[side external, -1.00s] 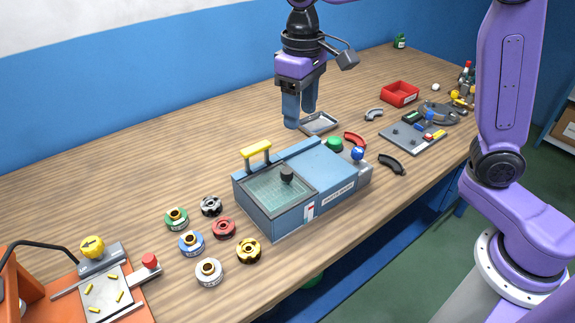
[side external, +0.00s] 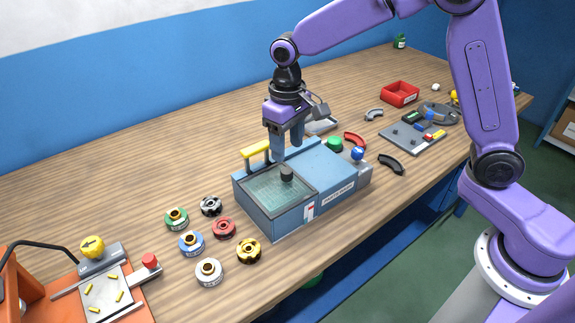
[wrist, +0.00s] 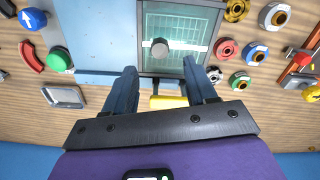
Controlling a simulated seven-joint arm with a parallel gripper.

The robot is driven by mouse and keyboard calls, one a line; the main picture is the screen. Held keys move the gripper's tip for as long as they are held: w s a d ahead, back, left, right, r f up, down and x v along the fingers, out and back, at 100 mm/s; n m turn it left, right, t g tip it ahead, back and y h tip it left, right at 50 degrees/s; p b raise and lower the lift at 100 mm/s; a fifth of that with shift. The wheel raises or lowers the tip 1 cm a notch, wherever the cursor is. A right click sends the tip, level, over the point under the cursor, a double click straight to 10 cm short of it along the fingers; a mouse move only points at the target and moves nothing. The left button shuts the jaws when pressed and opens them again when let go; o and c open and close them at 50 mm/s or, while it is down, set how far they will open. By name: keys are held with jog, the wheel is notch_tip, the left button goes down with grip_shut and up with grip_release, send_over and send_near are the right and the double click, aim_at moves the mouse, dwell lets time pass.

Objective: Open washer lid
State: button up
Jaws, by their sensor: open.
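The blue-grey washer box (side external: 330,172) stands on the bench. Its glass lid (side external: 268,192) is flat, with a dark round knob (side external: 287,173) on it. A yellow handle (side external: 256,148) stands at the lid's back edge; in the wrist view the yellow handle (wrist: 169,102) shows between the fingers. My gripper (side external: 286,152) is open just behind the box, to the right of the handle in the side view. In the wrist view my gripper (wrist: 160,85) has one finger on each side of the handle, with no clear contact. The lid looks closed.
Several coloured ring parts (side external: 223,228) lie to the left of the box. A green button (side external: 335,145) and a blue knob (side external: 357,154) are at its right. A grey tray (side external: 322,125) lies behind it. An orange fixture (side external: 30,295) is at front left.

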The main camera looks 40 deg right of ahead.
aim_at(288, 172)
notch_tip(288, 172, down, 7)
jog(key=shift+r, duration=0.1)
dwell(0.3)
grip_shut()
jog(key=d, duration=1.3)
jog(key=shift+d, duration=0.25)
